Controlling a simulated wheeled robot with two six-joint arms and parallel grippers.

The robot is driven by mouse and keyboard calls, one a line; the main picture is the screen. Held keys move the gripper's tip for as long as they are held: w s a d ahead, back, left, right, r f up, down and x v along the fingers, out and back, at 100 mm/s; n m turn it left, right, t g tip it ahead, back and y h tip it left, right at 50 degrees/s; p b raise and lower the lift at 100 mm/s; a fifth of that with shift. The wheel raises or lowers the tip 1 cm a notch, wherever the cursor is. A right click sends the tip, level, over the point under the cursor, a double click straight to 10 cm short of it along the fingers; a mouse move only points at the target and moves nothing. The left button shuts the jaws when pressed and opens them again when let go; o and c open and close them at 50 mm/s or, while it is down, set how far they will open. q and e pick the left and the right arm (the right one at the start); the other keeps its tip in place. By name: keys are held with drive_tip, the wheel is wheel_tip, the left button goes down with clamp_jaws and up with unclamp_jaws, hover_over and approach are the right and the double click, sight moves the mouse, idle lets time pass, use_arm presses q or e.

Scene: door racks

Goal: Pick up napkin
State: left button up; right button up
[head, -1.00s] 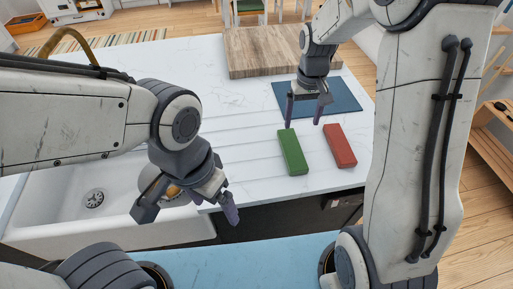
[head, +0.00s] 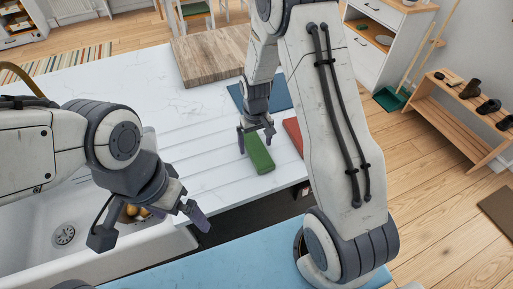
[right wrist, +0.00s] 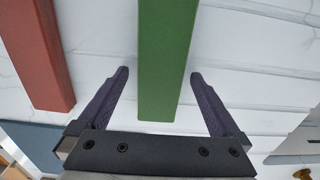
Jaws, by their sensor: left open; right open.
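A green oblong piece (head: 259,152) and a red one (head: 294,135) lie side by side on the white counter; I cannot tell which, if either, is the napkin. My right gripper (head: 256,142) is open over the far end of the green piece. In the right wrist view, the right gripper (right wrist: 159,75) has a finger on each side of the green piece (right wrist: 166,60), with gaps; the red piece (right wrist: 35,55) lies outside them. My left gripper (head: 150,229) is open and empty by the sink, away from both pieces.
A blue mat (head: 284,93) lies behind the pieces, and a wooden board (head: 208,57) lies farther back. The white sink (head: 45,262) is at the left, with round yellowish items (head: 138,211) near my left gripper. The counter (head: 190,120) left of the green piece is clear.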

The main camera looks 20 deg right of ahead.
drive_tip(key=c, duration=1.3)
drive_tip(key=shift+r, duration=0.15)
